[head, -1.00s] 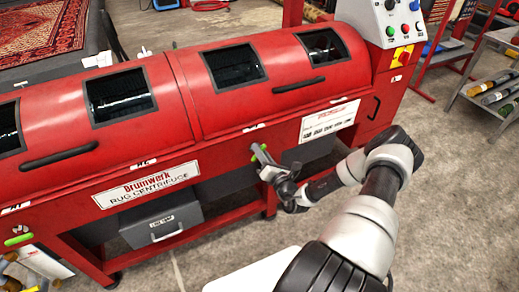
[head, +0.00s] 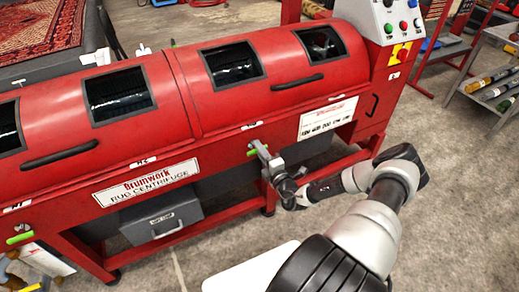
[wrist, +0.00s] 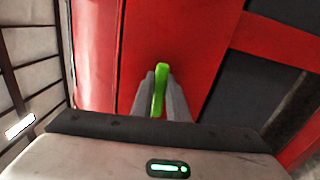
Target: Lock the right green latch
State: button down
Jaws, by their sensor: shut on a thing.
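The right green latch (head: 252,152) is a small bright green handle on the front of the red rug centrifuge (head: 226,180), below the hood's lower edge. My gripper (head: 260,149) is at this latch, with its fingers shut on it. In the wrist view the green latch (wrist: 160,88) stands upright in the picture between the two grey fingers, and its tip shows beyond them. In the head view the fingers hide part of the latch. Another green latch (head: 19,238) lies roughly level at the machine's left end.
The hood has several dark windows and black bar handles (head: 298,83). A control box (head: 400,18) with buttons stands at the right end. A grey drawer box (head: 160,221) is under the machine. The floor (head: 440,170) to the right is open.

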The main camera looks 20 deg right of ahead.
jog(key=shift+f+m, duration=0.15)
jog(key=shift+m, duration=0.25)
jog(key=c, duration=1.7)
grip_release()
jog(key=shift+s, duration=0.15)
jog(key=s, duration=0.5)
jog(key=s+p, duration=0.1)
jog(key=s, duration=0.5)
jog(key=s+p, duration=0.1)
jog(key=s, duration=0.5)
jog(key=shift+s+d, duration=0.15)
jog(key=shift+d, duration=0.1)
